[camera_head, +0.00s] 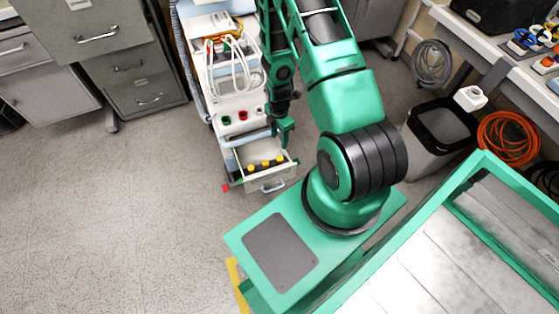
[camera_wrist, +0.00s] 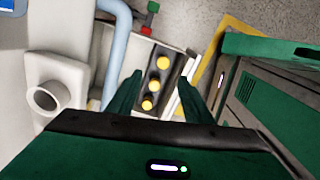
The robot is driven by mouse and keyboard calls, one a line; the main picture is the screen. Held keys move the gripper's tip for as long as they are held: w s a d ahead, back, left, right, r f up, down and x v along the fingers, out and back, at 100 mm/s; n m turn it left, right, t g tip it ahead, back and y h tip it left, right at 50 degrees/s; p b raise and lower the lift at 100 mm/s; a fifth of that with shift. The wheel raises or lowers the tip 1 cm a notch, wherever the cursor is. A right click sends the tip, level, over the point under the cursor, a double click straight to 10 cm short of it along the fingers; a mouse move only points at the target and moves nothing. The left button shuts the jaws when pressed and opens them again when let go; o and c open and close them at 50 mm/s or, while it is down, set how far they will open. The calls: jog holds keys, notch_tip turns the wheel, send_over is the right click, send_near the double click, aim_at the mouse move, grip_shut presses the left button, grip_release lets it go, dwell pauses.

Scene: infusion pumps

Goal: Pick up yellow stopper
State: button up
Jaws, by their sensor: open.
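Three yellow stoppers stand in a row in an open drawer (camera_head: 288,178) low on the white cart. In the wrist view, I see the far yellow stopper (camera_wrist: 163,62), the middle one (camera_wrist: 154,84) and the near one (camera_wrist: 147,105), set in a dark strip. In the head view, they are small yellow dots (camera_head: 265,163). My gripper (camera_wrist: 161,79) is open and empty, with its green fingers on either side of the stopper row in the picture. In the head view, my gripper (camera_head: 285,138) points down above the drawer; its exact height over the stoppers is unclear.
The white cart (camera_head: 236,100) carries coiled tubing and red and green pieces. A blue rail (camera_wrist: 116,55) runs left of my fingers. Grey cabinets (camera_head: 130,60) stand at the left, a bin (camera_head: 440,128) and orange cable (camera_head: 508,140) at the right. The left floor is clear.

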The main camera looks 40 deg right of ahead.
notch_tip(320, 180, down, 2)
send_over(280, 158)
jog(key=shift+n, duration=0.3)
jog(key=f, duration=0.5)
jog(key=shift+w+a+f, duration=0.15)
jog(key=shift+w+a, duration=0.05)
jog(key=shift+w, duration=0.05)
jog(key=shift+s+d+f, duration=0.1)
jog(key=shift+s+f, duration=0.05)
jog(key=shift+f, duration=1.2)
jog(key=shift+s+d+f, duration=0.1)
jog(key=shift+f, duration=1.2)
grip_shut()
